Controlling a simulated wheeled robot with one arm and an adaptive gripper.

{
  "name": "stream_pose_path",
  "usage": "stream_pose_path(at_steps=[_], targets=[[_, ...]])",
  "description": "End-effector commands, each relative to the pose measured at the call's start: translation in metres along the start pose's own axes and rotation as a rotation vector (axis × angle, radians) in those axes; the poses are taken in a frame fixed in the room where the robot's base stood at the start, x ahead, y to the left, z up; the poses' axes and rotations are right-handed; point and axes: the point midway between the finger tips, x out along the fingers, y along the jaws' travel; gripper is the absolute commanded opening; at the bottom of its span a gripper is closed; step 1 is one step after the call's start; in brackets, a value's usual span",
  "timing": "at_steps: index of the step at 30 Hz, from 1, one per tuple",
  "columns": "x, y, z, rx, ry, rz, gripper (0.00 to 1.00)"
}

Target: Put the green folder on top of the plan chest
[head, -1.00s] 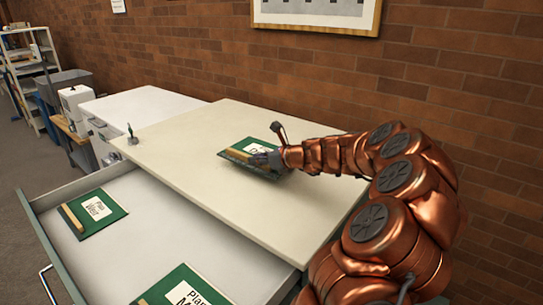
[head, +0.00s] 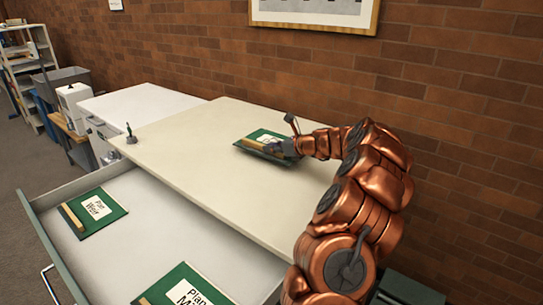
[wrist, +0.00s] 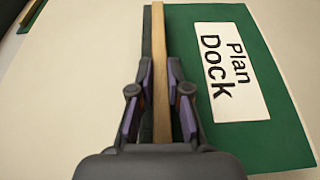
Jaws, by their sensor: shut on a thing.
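A green folder (head: 266,137) labelled "Plan Dock" is over the pale top of the plan chest (head: 190,150), towards its back right. It lies flat or nearly so; I cannot tell whether it fully touches the top. My gripper (head: 277,148) is shut on the folder's wooden spine strip. In the wrist view the fingers of my gripper (wrist: 160,95) pinch that strip from both sides, and the green folder (wrist: 275,95) extends to the right with its white label facing up.
The chest's drawer (head: 160,235) is open and holds two other green folders, one at the left (head: 107,203) and one at the front (head: 185,285). A brick wall is behind. Much of the top is clear.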

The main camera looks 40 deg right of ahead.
Motion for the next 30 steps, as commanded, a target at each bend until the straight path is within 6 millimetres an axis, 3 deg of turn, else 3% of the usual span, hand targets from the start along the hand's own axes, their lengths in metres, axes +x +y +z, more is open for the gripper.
stream_pose_path(at_steps=[7,16,17,24,30], targets=[[0.011,0.001,-0.026,0.004,-0.001,0.003,0.0],[0.012,0.001,-0.029,0.001,0.0,0.001,0.0],[0.013,0.001,-0.03,0.001,0.0,0.001,0.17],[0.012,0.001,-0.03,0.001,0.0,0.001,0.41],[0.012,0.001,-0.03,0.001,0.0,0.001,0.41]])
